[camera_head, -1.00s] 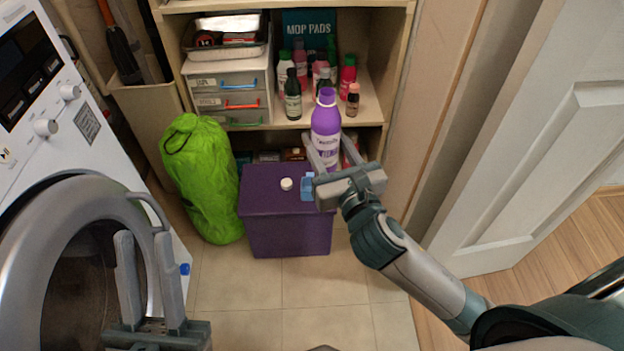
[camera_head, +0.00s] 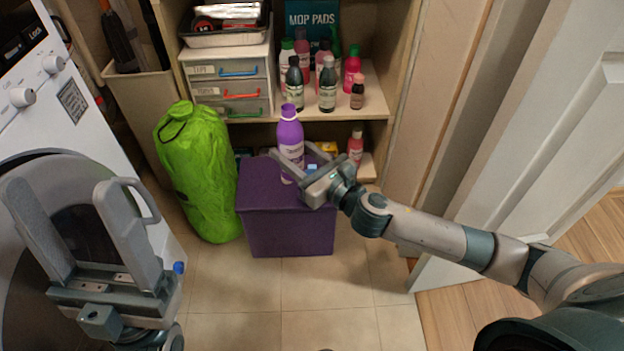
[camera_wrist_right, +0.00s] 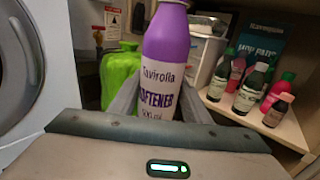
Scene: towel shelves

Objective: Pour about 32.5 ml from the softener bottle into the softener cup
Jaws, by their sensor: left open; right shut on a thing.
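The purple softener bottle (camera_head: 290,133) is upright, and its label also shows in the right wrist view (camera_wrist_right: 166,60). My right gripper (camera_head: 296,153) is shut around its lower body; I cannot tell whether its base touches the box below. My left gripper (camera_head: 64,192) is open and empty, in front of the washing machine.
A purple box (camera_head: 285,230) stands below the bottle. A green bag (camera_head: 198,170) is left of it. Shelves (camera_head: 350,108) behind hold several small bottles and a drawer unit (camera_head: 228,88). The washing machine (camera_head: 95,135) is at left, a white door (camera_head: 500,170) at right. The tiled floor is clear.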

